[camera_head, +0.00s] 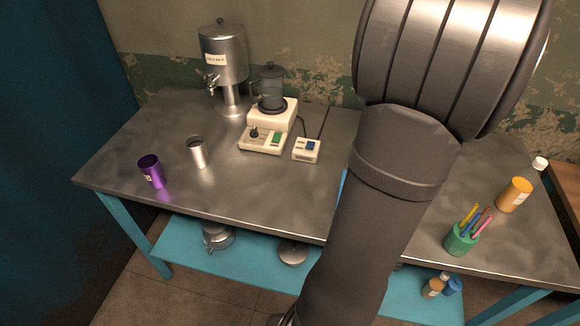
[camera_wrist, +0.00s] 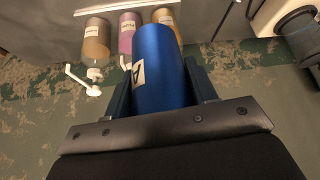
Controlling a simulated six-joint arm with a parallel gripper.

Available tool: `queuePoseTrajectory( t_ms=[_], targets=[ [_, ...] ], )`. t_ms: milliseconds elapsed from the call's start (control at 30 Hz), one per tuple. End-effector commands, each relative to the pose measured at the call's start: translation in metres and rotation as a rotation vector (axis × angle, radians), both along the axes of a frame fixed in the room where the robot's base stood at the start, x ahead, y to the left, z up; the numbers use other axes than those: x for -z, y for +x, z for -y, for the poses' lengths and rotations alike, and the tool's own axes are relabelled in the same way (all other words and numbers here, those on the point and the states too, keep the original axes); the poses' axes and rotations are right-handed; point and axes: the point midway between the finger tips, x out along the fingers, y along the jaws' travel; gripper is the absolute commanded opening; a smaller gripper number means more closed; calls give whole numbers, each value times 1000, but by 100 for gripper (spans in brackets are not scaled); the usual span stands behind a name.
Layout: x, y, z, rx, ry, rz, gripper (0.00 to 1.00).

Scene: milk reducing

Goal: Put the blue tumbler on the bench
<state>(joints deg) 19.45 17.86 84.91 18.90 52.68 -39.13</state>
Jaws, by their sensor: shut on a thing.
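The blue tumbler (camera_wrist: 158,70) is in the wrist view, a smooth blue cylinder with a pale label marked with a dark letter. My gripper (camera_wrist: 160,85) is shut on it, with a dark finger on either side. In the head view my arm crosses the right half of the picture and hides my gripper. The bench (camera_head: 230,190) is a grey metal top on light blue legs. A thin light blue sliver shows beside my arm over the bench; I cannot tell what it is.
On the bench stand a purple tumbler (camera_head: 152,171), a metal cup (camera_head: 197,152), a dispenser (camera_head: 224,60), a cream appliance (camera_head: 268,128), a small white box (camera_head: 306,149), a green pencil cup (camera_head: 461,239) and an orange bottle (camera_head: 514,195). Bare top lies front centre.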

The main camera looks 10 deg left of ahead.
Motion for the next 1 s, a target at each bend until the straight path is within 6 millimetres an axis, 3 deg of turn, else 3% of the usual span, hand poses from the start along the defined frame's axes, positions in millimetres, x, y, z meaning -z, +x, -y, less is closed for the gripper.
queuePoseTrajectory(
  t_ms=[33, 267, 400, 600, 800, 1000],
  targets=[
    [-1, 2, -28, -51, 0, 1, 29],
    [0, -2, -135, -257, 0, 1, 29],
    [1, -14, -198, -382, 1, 2, 29],
    [2, -41, -276, -546, 1, 3, 29],
    [2, -66, -324, -655, 2, 4, 29],
    [3, -85, -355, -731, 2, 4, 29]
  ],
)
